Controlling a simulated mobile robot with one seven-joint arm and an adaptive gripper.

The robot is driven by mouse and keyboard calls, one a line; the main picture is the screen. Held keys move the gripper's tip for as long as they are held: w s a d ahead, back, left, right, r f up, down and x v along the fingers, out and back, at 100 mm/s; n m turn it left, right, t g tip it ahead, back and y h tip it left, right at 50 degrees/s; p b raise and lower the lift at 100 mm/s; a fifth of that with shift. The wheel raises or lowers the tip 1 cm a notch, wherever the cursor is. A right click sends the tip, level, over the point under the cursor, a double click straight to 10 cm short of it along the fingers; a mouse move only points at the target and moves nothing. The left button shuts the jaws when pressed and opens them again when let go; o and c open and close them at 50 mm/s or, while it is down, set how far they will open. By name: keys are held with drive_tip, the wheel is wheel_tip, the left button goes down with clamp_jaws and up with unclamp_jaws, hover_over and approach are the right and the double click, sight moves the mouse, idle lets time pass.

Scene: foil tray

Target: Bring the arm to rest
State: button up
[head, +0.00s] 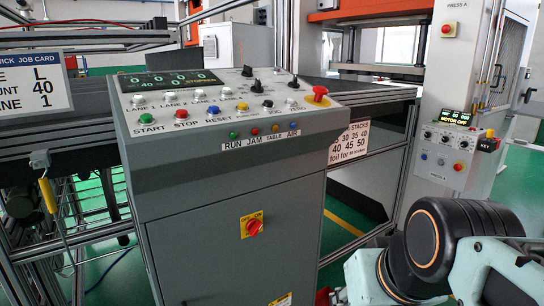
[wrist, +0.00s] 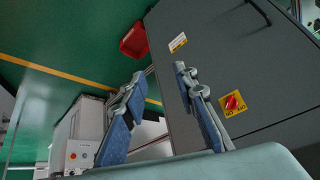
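My arm (head: 425,255) is folded at the lower right of the head view, with a dark rounded joint with an orange ring and pale green links. My gripper is not visible in the head view. In the wrist view my gripper (wrist: 158,75) has its two blue-padded fingers apart, with nothing between them but the view of floor and cabinet beyond. The grey control console (head: 215,225) stands left of my arm in the head view. Its cabinet also shows in the wrist view (wrist: 230,50), beyond the right finger.
The console's sloped panel carries buttons, switches and a red knob (head: 318,94). A press control box (head: 445,150) stands at the right. A job card (head: 35,82) hangs at the left. A red bin (wrist: 134,40) lies near the cabinet in the wrist view. Green floor (wrist: 70,65) is open beside it.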

drive_tip(key=s+f+h, duration=0.1)
drive_tip(key=s+f, duration=0.2)
drive_tip(key=f, duration=0.1)
wheel_tip(320, 180, up, 25)
drive_tip(key=p, duration=2.4)
drive_tip(key=shift+w+d+f+g, duration=0.15)
drive_tip(key=shift+w+d+g, duration=0.05)
drive_tip(key=shift+g, duration=0.1)
drive_tip(key=shift+d, duration=0.1)
